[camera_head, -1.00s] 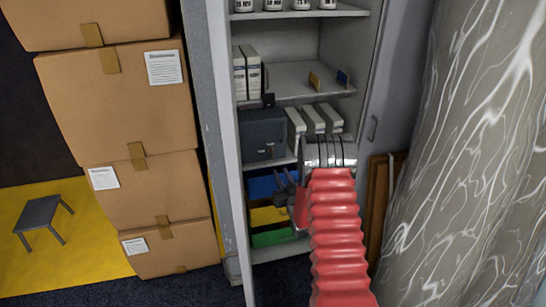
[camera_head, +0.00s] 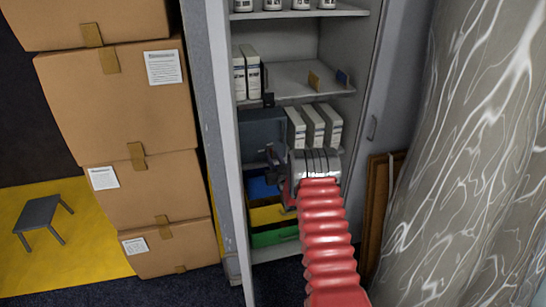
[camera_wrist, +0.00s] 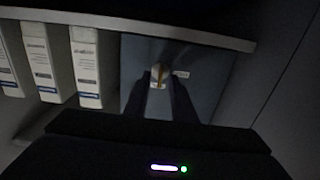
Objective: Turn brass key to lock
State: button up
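The brass key (camera_wrist: 157,74) sits on the front of a dark grey metal box in the wrist view. A small pale label lies beside it. The metal box (camera_head: 262,130) stands on a cabinet shelf in the head view, where I cannot make out the key. My gripper (camera_wrist: 158,82) reaches to the key, with one dark finger on each side of it. Whether the fingers press on it or stand slightly apart is too dark to tell. In the head view my gripper (camera_head: 274,160) is in front of the box's lower part.
White boxes (camera_head: 318,125) stand close to the right of the metal box. Coloured trays (camera_head: 268,214) are below. The cabinet's left edge (camera_head: 228,180) and an open door (camera_head: 390,90) flank the opening. Stacked cartons (camera_head: 120,100) stand left, and a marbled surface (camera_head: 460,150) at right.

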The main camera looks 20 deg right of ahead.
jog(key=shift+w+d, duration=0.1)
jog(key=shift+w, duration=0.65)
jog(key=shift+c, duration=0.3)
grip_shut()
